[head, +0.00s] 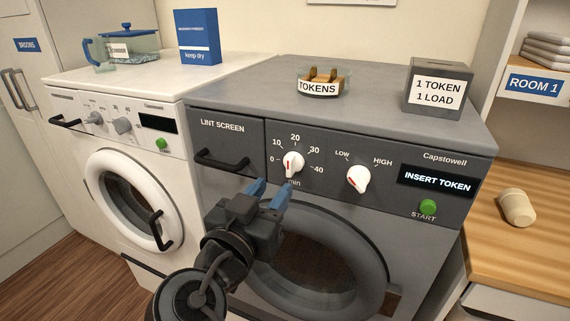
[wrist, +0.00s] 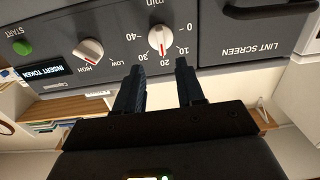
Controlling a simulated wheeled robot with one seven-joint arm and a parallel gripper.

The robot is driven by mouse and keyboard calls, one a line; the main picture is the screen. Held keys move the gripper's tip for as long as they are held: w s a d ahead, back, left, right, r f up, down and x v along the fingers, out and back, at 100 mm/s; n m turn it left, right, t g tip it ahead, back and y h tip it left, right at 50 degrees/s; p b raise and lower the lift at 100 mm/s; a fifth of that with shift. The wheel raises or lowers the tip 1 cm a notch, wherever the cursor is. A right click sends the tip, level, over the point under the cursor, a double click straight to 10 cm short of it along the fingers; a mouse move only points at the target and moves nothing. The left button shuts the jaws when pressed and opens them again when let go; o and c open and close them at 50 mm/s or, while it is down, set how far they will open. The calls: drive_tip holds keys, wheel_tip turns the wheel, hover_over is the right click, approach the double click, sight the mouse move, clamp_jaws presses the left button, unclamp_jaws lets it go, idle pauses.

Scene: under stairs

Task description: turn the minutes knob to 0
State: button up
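The minutes knob (head: 293,162) is a white dial with a red mark on the grey dryer's panel, ringed by numbers from 0 to 40. In the wrist view, which shows the panel upside down, the knob (wrist: 161,40) has its red mark pointing close to 20. My gripper (head: 269,191) is open and empty, with blue fingers, just below and left of the knob in the head view. In the wrist view the gripper's fingertips (wrist: 159,67) are apart, with the knob beyond the gap between them. They do not appear to touch it.
A LOW–HIGH knob (head: 358,179) and a green START button (head: 428,207) sit right of it. The display (head: 437,181) reads INSERT TOKEN. The lint screen handle (head: 221,161) sticks out at left. A tokens bowl (head: 323,86) and grey token box (head: 438,88) stand on top.

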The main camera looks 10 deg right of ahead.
sight(288, 161)
drive_tip(key=shift+m, duration=0.3)
drive_tip(key=x, duration=0.2)
drive_tip(key=p+x, duration=0.1)
drive_tip(key=x, duration=0.2)
drive_tip(key=r+p+x, duration=0.1)
drive_tip(key=x, duration=0.1)
drive_tip(key=shift+w, duration=0.35)
clamp_jaws()
